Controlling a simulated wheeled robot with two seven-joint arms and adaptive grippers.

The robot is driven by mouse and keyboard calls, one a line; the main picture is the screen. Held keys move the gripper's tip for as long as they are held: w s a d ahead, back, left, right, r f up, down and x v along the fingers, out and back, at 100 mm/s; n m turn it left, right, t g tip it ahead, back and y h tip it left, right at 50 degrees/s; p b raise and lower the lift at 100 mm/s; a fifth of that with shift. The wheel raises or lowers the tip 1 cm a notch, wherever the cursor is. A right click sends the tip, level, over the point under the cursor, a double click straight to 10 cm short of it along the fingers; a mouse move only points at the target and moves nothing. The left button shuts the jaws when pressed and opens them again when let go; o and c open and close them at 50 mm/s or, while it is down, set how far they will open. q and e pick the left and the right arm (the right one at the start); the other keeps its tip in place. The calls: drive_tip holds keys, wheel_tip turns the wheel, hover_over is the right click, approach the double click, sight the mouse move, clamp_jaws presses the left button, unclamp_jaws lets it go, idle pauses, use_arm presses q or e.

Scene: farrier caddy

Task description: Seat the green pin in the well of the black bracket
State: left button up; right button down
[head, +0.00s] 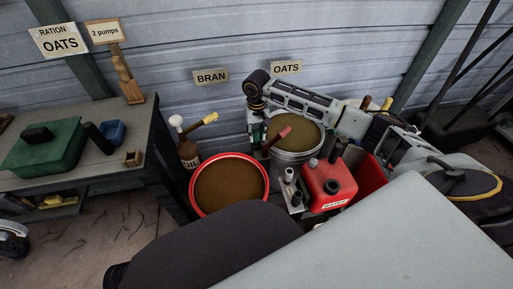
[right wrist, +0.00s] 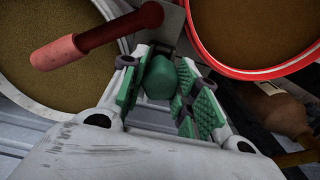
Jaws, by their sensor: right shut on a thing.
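My right gripper (right wrist: 165,85) is shut on the green pin (right wrist: 160,78), whose rounded end shows between its green-padded fingers in the right wrist view. In the head view the right gripper (head: 257,137) points down between the two round tubs, and the pin in it is too small to make out. A light plate with short dark upright pieces (head: 296,199) stands just left of the red can. It may carry the black bracket, but I cannot tell the well. The pin is apart from it. My left gripper is not in view.
A red-rimmed tub of feed (head: 267,185) stands left of the plate, and a metal tub (head: 297,157) behind it. A pink-handled scoop (right wrist: 75,48) lies close by the gripper. The red can (head: 333,188) and brown bottle (head: 188,152) stand nearby. A bench (head: 150,125) is at left.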

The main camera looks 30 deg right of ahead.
drive_tip(key=shift+f+b, duration=0.75)
drive_tip(key=shift+f, duration=0.3)
idle(1.9)
drive_tip(key=c, duration=1)
unclamp_jaws()
drive_tip(key=shift+r, duration=6)
